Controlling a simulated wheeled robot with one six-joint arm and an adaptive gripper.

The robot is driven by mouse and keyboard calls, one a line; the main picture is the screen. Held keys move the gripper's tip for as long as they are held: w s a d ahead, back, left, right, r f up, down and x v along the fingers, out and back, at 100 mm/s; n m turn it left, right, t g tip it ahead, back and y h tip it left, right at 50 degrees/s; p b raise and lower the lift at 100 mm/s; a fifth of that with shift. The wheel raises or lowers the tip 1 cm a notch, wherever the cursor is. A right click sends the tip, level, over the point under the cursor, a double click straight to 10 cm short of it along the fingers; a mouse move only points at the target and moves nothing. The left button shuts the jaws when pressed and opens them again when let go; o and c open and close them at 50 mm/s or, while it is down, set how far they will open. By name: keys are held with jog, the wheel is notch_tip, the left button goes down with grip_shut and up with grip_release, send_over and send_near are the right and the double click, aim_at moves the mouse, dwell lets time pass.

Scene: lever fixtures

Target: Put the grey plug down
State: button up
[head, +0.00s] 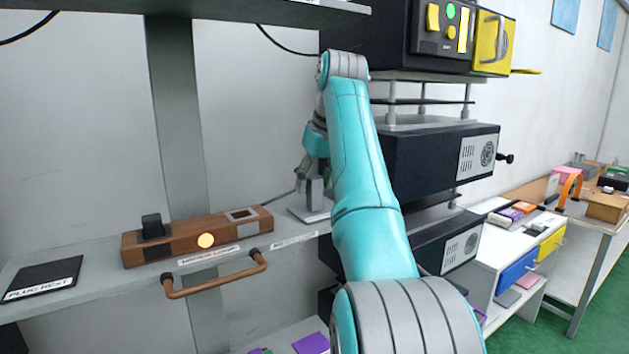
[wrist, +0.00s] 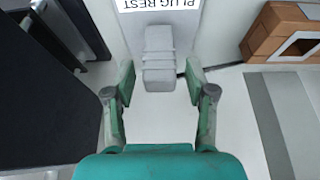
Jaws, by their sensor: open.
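The grey plug (head: 315,192) stands on a light grey plate (head: 298,212) on the shelf, just right of the wooden block. In the wrist view the plug (wrist: 158,60) rests on the plate (wrist: 190,18) labelled PLUG REST. My gripper (wrist: 160,76) is open, with one finger on each side of the plug's near end. Gaps show between the fingers and the plug. In the head view my gripper (head: 316,172) hangs over the plug and partly hides it.
A copper-coloured handle (head: 215,282) juts from the shelf front. A dark PLUG REST plate (head: 42,278) lies left. Black equipment (head: 430,160) stands right of my arm.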

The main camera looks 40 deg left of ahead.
jog(key=v, duration=1.2)
jog(key=shift+r, duration=0.15)
